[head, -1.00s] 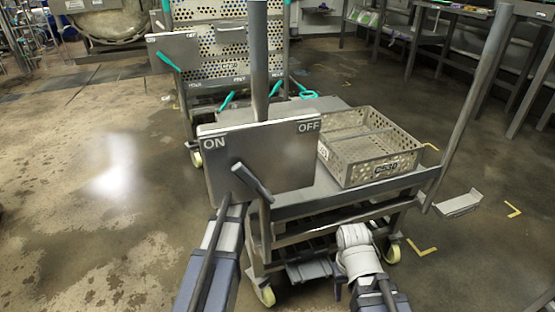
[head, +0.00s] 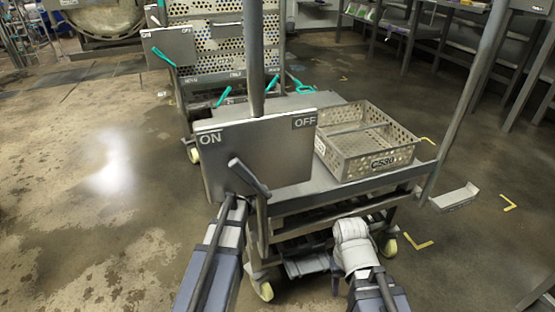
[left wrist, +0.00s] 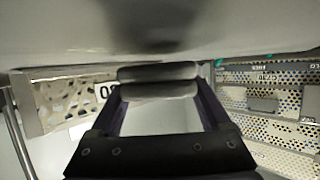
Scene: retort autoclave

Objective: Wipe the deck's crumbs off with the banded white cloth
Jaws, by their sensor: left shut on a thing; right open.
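The deck (head: 290,197) is the grey top of the near trolley; it also shows in the left wrist view (left wrist: 60,55), which is upside down. My left gripper (left wrist: 158,84) is just above the deck, shut on a pale, rolled thing that looks like the cloth (left wrist: 158,73). Its bands are not clear. In the head view the ON/OFF panel appears to hide this gripper. I cannot make out crumbs. My right gripper (head: 337,283) is low in front of the trolley's right side, apart from the deck; its fingers are hard to make out and hold nothing visible.
The ON/OFF panel (head: 255,150) with a dark lever (head: 249,178) stands at the deck's near left. A perforated tray (head: 365,145) marked CS30 occupies the deck's right. A post (head: 460,100) rises at the right corner. Another perforated trolley (head: 222,45) stands behind. The left floor is clear.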

